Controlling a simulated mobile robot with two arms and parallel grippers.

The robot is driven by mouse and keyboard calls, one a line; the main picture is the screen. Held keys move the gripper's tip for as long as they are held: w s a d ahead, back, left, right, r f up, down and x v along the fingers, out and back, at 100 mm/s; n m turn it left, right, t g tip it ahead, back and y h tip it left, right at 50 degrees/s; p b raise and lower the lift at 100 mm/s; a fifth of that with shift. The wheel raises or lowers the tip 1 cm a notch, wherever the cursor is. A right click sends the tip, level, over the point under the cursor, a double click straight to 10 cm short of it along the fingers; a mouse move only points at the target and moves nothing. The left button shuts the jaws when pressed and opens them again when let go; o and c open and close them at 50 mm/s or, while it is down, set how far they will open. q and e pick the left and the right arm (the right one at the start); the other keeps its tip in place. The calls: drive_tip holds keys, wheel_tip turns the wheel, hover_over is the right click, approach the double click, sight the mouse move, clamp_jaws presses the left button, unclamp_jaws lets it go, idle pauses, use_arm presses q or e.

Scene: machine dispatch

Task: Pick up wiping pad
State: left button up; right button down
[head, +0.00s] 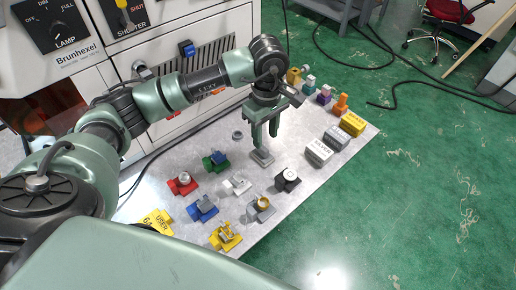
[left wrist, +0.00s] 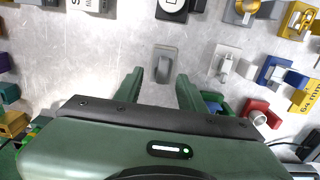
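A small grey pad with a raised grip, which looks like the wiping pad (head: 262,158), lies flat on the light grey board. It also shows in the left wrist view (left wrist: 166,54), just beyond the fingertips and roughly centred between them. My left gripper (head: 264,140) points down over the pad, open and empty, its two green fingers apart on either side in the left wrist view (left wrist: 160,78). I cannot tell the exact height of the fingertips above the board. My right gripper is not in view.
The board (head: 318,185) holds several coloured fixtures: a white one (head: 237,184), a black one (head: 287,180), a green one (head: 215,161) and a silver block (head: 319,153). A machine panel (head: 110,75) stands behind my left arm. Green floor (head: 420,200) is open at right.

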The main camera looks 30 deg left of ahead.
sight(263, 153)
use_arm(q)
drive_tip(key=shift+s+d+f, duration=0.1)
drive_tip(key=shift+s+f, duration=0.05)
drive_tip(key=shift+f, duration=0.3)
drive_tip(key=f, duration=0.1)
drive_tip(key=f+p, duration=0.1)
drive_tip(key=f, duration=0.2)
drive_tip(key=shift+a+f+p, duration=0.25)
drive_tip(key=shift+a+p, duration=0.1)
drive_tip(key=shift+a, duration=0.05)
drive_tip(key=shift+f, duration=0.2)
clamp_jaws()
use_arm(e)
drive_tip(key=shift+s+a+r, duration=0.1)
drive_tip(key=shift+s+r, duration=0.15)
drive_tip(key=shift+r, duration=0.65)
